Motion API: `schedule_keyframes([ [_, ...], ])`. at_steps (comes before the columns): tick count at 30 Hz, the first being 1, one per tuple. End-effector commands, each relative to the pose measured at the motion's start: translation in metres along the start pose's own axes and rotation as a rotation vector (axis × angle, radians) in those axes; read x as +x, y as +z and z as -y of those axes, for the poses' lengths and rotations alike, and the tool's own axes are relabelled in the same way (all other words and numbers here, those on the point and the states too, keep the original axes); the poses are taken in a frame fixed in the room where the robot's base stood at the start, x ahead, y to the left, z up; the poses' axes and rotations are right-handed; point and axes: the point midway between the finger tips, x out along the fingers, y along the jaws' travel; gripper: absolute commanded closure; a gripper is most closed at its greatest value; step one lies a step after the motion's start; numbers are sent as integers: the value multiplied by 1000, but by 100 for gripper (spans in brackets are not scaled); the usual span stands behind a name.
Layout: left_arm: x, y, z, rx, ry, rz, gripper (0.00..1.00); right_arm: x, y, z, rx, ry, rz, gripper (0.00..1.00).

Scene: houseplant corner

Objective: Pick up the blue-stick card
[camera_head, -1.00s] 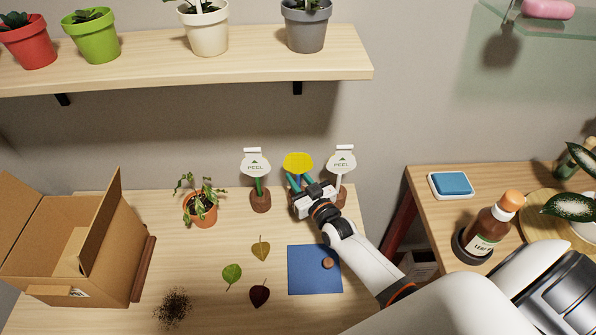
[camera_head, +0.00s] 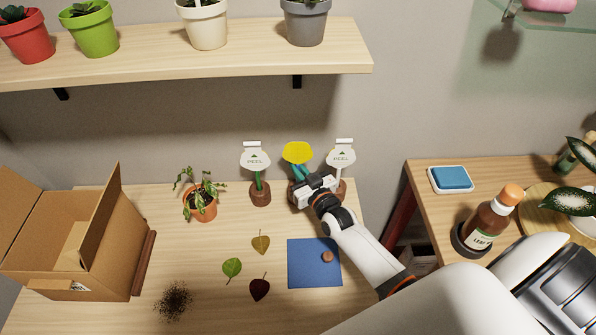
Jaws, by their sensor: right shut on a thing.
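The blue-stick card has a yellow head (camera_head: 298,151) and stands upright at the back of the table, in the middle of a row of three cards. My right gripper (camera_head: 299,172) reaches in from the front right, its teal fingers closed together on the stick just below the yellow head. The fingers and the gripper body hide most of the stick and much of its base. I cannot tell whether the card is raised. My left gripper is not in view.
A white card on a green stick (camera_head: 255,160) stands to the left, and another white card (camera_head: 341,158) stands close on the right. A potted plant (camera_head: 202,205), several leaves and a blue mat (camera_head: 313,264) are nearby. A wooden shelf (camera_head: 190,55) hangs above.

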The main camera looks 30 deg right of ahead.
Motion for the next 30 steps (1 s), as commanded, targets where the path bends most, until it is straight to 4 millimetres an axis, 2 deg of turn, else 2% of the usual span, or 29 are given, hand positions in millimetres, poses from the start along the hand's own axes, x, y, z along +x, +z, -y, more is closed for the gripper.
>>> schedule_keyframes([
  [18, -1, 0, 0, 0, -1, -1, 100, 0, 135, -1, -2, 0, 6, 100],
  [25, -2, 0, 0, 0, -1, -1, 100, 0, 162, -2, 0, 0, 3, 100],
  [30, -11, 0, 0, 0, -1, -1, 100, 0, 175, -2, -1, 0, 1, 100],
])
